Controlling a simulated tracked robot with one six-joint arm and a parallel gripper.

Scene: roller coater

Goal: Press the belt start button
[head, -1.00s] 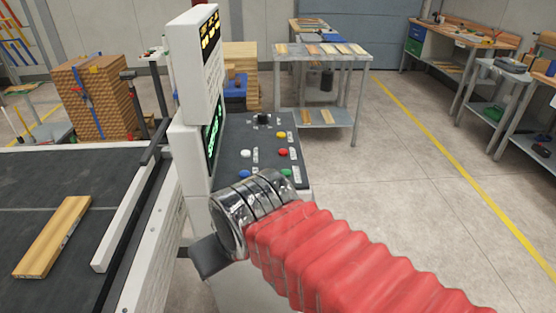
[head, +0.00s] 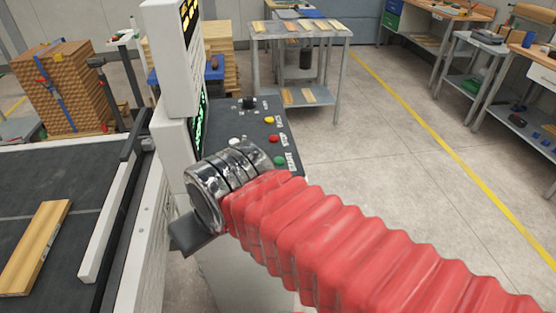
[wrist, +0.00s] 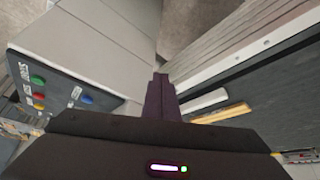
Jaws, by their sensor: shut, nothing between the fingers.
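The control panel (head: 222,122) is dark and sloped, with a yellow button (head: 269,119), a red button (head: 274,138), a green button (head: 279,160) and a white button (head: 235,141). Their labels are too small to read, so I cannot tell which one starts the belt. In the wrist view the panel is at the left, with the green button (wrist: 38,80) and a blue button (wrist: 87,99). My gripper (wrist: 160,76) is shut and empty, pointing down to the right of the panel, apart from the buttons. My wrist hides the panel's near part in the head view.
The coater's dark belt (head: 45,170) carries a wooden board (head: 35,245) at the left. A white upright display housing (head: 172,60) stands at the panel's left edge. A metal table (head: 300,32) stands behind. Open floor lies to the right.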

